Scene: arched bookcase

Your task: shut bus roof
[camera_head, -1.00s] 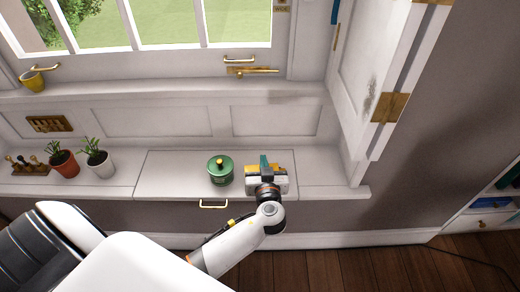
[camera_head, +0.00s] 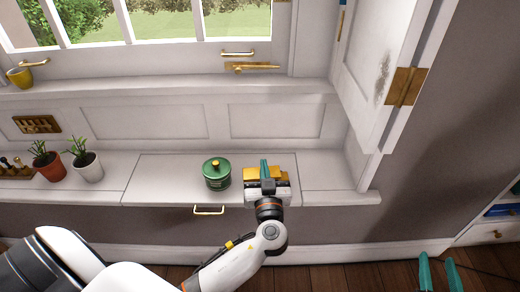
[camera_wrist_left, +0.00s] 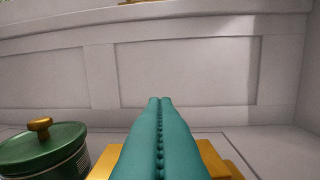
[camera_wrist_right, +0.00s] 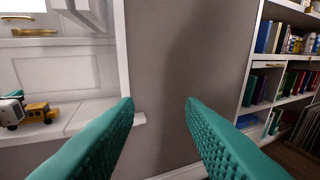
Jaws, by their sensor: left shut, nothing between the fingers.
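The yellow toy bus (camera_head: 251,173) is on the white ledge, largely hidden behind my left gripper (camera_head: 264,163). In the left wrist view yellow parts of the bus (camera_wrist_left: 216,162) show below and beside the shut teal fingers (camera_wrist_left: 160,101). The fingers are together and empty, over or against the bus; contact cannot be told. In the right wrist view the bus (camera_wrist_right: 40,112) shows small at the left, with dark wheels. How its roof stands is not clear. My right gripper (camera_head: 438,256) is open and empty, low at the right, away from the ledge; its fingers (camera_wrist_right: 159,102) are wide apart.
A green pot with a gold-knobbed lid (camera_head: 216,175) stands just left of the bus. Two potted plants (camera_head: 87,165) stand further left. A drawer handle (camera_head: 208,210) sits below the ledge. A white shutter panel (camera_head: 385,75) rises at the right. Bookshelves (camera_wrist_right: 285,80) are at the far right.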

